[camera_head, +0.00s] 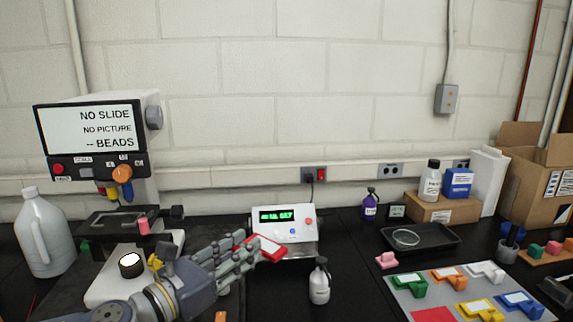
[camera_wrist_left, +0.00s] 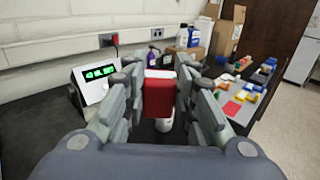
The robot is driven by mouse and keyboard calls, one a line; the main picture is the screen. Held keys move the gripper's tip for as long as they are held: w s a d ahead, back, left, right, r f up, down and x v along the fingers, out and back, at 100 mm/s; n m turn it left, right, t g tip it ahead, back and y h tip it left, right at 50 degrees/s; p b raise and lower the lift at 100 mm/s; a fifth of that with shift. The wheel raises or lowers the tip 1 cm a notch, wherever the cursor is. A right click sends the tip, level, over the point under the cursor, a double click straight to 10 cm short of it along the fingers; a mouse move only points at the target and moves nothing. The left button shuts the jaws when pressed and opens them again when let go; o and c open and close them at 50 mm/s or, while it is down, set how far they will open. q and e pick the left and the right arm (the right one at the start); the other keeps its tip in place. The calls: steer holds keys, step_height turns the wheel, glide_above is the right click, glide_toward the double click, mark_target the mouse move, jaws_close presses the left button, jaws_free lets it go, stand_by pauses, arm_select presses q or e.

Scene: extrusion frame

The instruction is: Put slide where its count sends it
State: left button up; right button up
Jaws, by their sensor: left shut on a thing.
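My left gripper (camera_head: 250,253) is shut on a red slide (camera_head: 266,248) with a white part. It holds the slide in the air in front of the white counter device (camera_head: 286,219) with a green display. In the left wrist view the red slide (camera_wrist_left: 159,97) sits between the two fingers (camera_wrist_left: 159,92). The microscope (camera_head: 130,240) stands at the left, and its screen (camera_head: 90,127) reads "NO SLIDE", "NO PICTURE" and "-- BEADS". A light grey sorting board (camera_head: 408,292) with green, orange, white, yellow, blue and red pieces lies at the lower right. My right gripper is out of view.
A small white bottle (camera_head: 319,286) stands just right of my left gripper. A pink block (camera_head: 387,260) lies by the board. A black tray (camera_head: 432,237) holds a clear dish. A white jug (camera_head: 42,236) stands far left. Cardboard boxes (camera_head: 528,190) stand at the back right.

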mark_target(273, 258)
arm_select(q)
steer(key=shift+m+g+h, duration=0.3)
steer(key=shift+h, duration=0.1)
steer(key=d, duration=0.1)
steer(key=s+d+f, duration=0.1)
steer(key=d+f, duration=0.1)
steer(key=shift+s+d+f, duration=0.2)
steer(key=shift+s+d, duration=0.05)
steer(key=shift+d, duration=0.05)
steer(key=s+d+f, duration=0.3)
steer(key=s+f, duration=0.1)
steer(key=s, duration=0.3)
steer(key=s+a+f+n+t+y, duration=0.2)
steer(key=s+a+f+n+y, duration=0.2)
steer(key=a, duration=0.4)
steer(key=s+a+f+n+t+y, duration=0.2)
steer(key=s+a+f+n+y, duration=0.2)
steer(key=a, duration=0.5)
step_height(273, 258, down, 3)
steer(key=s+y, duration=0.2)
steer(key=y, duration=0.1)
steer(key=shift+r+y, duration=0.15)
steer(key=shift+y, duration=0.25)
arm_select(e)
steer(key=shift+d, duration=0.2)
